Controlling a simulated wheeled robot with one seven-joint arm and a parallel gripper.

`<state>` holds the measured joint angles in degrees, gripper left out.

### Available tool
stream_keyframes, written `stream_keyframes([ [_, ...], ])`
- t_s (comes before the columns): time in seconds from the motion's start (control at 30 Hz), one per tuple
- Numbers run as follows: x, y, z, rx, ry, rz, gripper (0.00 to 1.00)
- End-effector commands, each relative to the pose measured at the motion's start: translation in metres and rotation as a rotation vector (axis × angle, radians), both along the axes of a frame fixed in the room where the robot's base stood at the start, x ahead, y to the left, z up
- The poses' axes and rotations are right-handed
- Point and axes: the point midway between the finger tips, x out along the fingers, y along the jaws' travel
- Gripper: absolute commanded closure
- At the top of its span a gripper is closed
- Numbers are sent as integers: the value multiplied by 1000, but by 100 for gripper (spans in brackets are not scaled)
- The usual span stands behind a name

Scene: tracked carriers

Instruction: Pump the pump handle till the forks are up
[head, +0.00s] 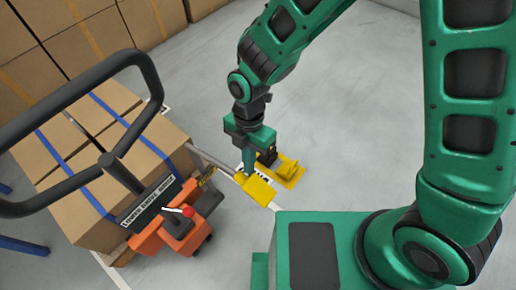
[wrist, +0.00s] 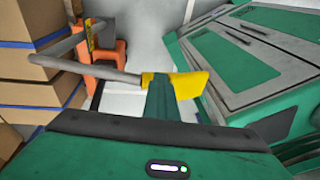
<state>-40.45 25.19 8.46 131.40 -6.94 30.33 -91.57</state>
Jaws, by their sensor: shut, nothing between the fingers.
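The pump handle (head: 215,161) is a grey bar with a yellow grip (head: 258,190), sticking out from the orange pump unit (head: 172,232) of a pallet truck. It slopes down to the right in the head view. My gripper (head: 248,170) is shut and empty, pointing down at the yellow grip. In the wrist view the shut fingers (wrist: 160,88) overlap the yellow grip (wrist: 190,85), with the grey bar (wrist: 85,69) to their left. I cannot tell whether they touch it. The forks are hidden under the load.
Strapped cardboard boxes (head: 152,148) sit on the truck, behind its black steering loop (head: 75,92). A yellow fixture (head: 288,171) stands on the floor just right of my gripper. More boxes (head: 85,38) are stacked at the back left. Grey floor (head: 345,110) is clear behind.

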Motion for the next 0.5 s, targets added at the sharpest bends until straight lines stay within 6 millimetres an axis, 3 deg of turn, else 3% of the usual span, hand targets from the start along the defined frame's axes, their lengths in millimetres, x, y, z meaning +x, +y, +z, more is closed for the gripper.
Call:
stream_keyframes([
  [0.2,-9,-15,37,-6,8,8,100],
  [0.5,-8,-25,67,-3,6,7,100],
])
